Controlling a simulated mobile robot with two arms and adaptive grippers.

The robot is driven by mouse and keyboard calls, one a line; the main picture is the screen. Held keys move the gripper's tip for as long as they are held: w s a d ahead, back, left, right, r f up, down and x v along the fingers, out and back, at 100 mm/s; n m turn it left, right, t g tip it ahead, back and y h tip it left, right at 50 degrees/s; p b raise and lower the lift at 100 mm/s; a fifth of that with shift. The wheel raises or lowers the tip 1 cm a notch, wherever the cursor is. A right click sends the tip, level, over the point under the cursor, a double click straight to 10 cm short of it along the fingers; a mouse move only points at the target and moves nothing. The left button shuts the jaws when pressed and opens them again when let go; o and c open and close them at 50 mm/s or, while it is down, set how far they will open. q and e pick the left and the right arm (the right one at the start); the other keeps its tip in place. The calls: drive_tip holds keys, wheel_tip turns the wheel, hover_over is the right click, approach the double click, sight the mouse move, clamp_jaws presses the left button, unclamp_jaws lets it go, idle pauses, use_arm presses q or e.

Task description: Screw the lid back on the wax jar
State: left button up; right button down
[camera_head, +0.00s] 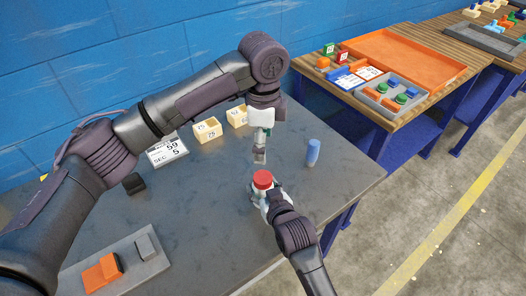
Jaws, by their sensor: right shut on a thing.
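A small round jar with a red top (263,178) stands on the dark table in the middle of the view. My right gripper (261,190) reaches in from the lower right and is shut on this jar, just below the red top. The fingers hide most of the jar's body. Whether the red top is a seated lid cannot be told. My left gripper (260,155) points down just above and behind the jar, apart from it. Its fingers are small and seen edge-on, so their opening is unclear.
A blue cylinder (313,151) stands upright to the right. A grey tray with orange block (102,272) lies front left. A wooden table (440,93) with trays stands beyond.

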drive_tip(key=shift+f, duration=0.1)
drive_tip(key=shift+c, duration=1.2)
unclamp_jaws()
drive_tip(key=v, duration=1.2)
